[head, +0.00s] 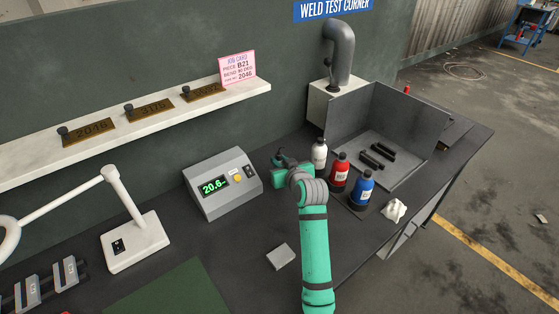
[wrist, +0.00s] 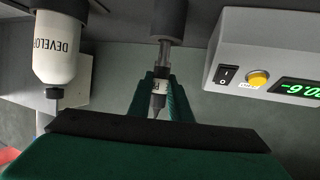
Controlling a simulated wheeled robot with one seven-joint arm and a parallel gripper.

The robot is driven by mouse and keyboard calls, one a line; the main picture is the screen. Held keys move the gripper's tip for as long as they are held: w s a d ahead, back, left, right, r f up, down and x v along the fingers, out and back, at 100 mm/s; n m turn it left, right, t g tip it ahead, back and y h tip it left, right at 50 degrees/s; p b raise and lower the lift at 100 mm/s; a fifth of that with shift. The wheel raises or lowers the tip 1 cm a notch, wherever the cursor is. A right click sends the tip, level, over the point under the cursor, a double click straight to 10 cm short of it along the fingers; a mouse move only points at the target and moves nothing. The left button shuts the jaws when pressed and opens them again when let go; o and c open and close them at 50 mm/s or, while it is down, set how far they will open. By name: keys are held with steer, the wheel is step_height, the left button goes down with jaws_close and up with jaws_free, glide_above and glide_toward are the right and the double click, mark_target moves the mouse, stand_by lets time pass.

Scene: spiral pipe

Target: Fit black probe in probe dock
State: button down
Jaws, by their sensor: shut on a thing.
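My gripper (head: 279,160) is at the bench beside the right end of the grey gauge box (head: 222,184). In the wrist view, its green fingers (wrist: 159,98) are shut on the black probe (wrist: 158,88), a slim dark piece with a pale labelled band and a pointed end. A grey stepped cylinder (wrist: 165,28) lines up with the probe just beyond the fingers, at the top of the picture. I cannot tell whether it is the probe dock or part of the probe, or whether the probe is seated. In the head view, my gripper mostly hides the probe.
White (head: 319,155), red (head: 338,173) and blue (head: 362,190) bottles stand close to the right of my gripper. A grey screened tray (head: 402,170) is behind them. A lamp base (head: 136,242) stands left; a small grey block (head: 281,256) lies in front.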

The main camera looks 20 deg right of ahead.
steer(key=shift+f, duration=0.1)
steer(key=shift+f, duration=0.3)
steer(key=shift+a+f, duration=0.15)
steer(key=shift+f, duration=0.3)
